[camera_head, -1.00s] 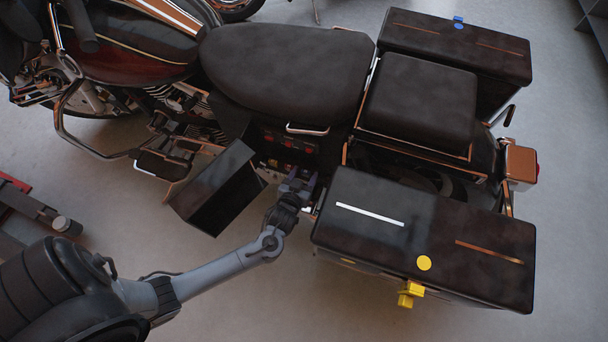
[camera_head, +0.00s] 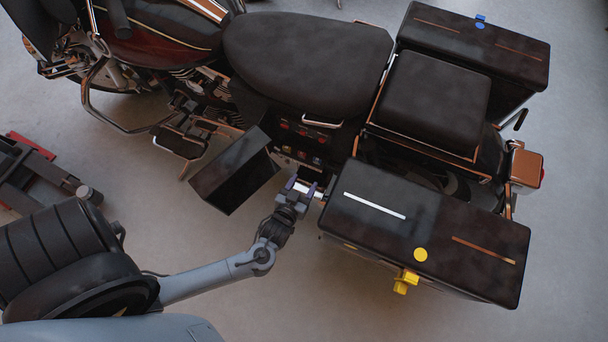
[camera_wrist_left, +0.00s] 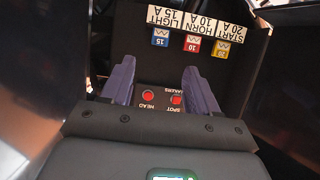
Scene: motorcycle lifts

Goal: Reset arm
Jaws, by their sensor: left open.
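My left gripper (camera_head: 303,189) is open in the head view, just outside the side bay (camera_head: 300,150) of the motorcycle, between the hinged dark side cover (camera_head: 235,170) and the near saddlebag (camera_head: 425,230). In the left wrist view, the two purple fingers of my left gripper (camera_wrist_left: 160,85) are apart with nothing held. Beyond them is a panel with two red buttons (camera_wrist_left: 148,96), marked HEAD and SPOT. A blue 15 fuse (camera_wrist_left: 160,37), red 10 fuse (camera_wrist_left: 192,43) and yellow 20 fuse (camera_wrist_left: 222,49) sit under white labels (camera_wrist_left: 195,22). My right gripper is out of view.
The seat (camera_head: 305,62) and far saddlebag (camera_head: 475,45) lie beyond the bay. The near saddlebag has a yellow latch (camera_head: 405,282). A dark and red floor frame (camera_head: 40,165) stands at left. The grey floor at lower right is clear.

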